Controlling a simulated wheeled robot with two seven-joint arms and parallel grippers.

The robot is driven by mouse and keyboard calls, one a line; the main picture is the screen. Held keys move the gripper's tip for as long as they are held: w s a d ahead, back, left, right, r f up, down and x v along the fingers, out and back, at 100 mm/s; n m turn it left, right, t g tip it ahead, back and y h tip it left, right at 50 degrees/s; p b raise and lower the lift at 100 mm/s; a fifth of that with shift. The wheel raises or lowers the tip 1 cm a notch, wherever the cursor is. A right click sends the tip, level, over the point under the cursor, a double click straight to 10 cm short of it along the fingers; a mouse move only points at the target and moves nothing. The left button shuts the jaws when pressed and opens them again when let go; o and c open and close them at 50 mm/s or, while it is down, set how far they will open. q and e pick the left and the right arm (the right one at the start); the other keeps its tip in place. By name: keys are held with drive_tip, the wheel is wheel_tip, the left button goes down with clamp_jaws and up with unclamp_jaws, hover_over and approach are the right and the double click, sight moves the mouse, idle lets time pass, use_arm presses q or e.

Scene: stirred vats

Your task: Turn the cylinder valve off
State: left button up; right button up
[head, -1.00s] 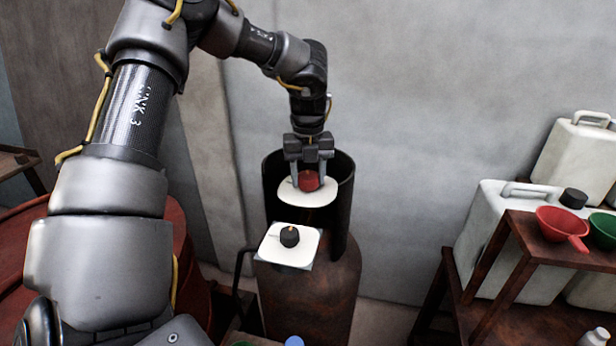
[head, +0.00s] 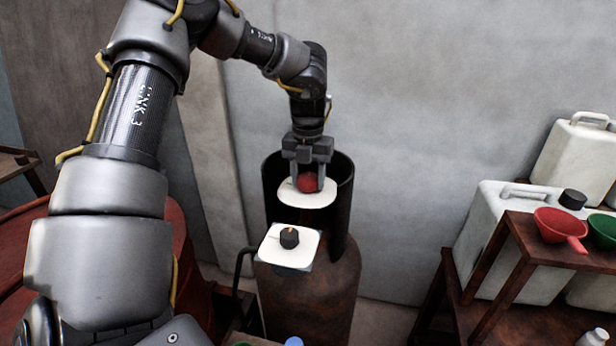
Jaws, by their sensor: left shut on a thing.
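The rusty brown gas cylinder (head: 312,300) stands against the wall, with a dark open collar (head: 345,190) around its top. A red valve knob (head: 308,182) sits above a white round plate (head: 307,197) inside the collar. My left gripper (head: 308,184) points straight down from above, its two fingers closed on the red knob's sides. In front, a white square plate (head: 288,257) carries a small black knob (head: 289,238) with an orange mark. My right gripper is not in view.
A rusty shelf (head: 500,258) at the right holds a red funnel (head: 560,224) and a green funnel (head: 603,230). White jerrycans (head: 490,222) stand behind it. A red drum (head: 190,260) is at the left, partly behind my arm.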

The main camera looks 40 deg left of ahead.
sight(308, 176)
use_arm(q)
drive_tip(key=o, duration=1)
wheel_tip(308, 176, up, 11)
drive_tip(key=shift+f+p, duration=0.1)
drive_tip(key=shift+p, duration=0.3)
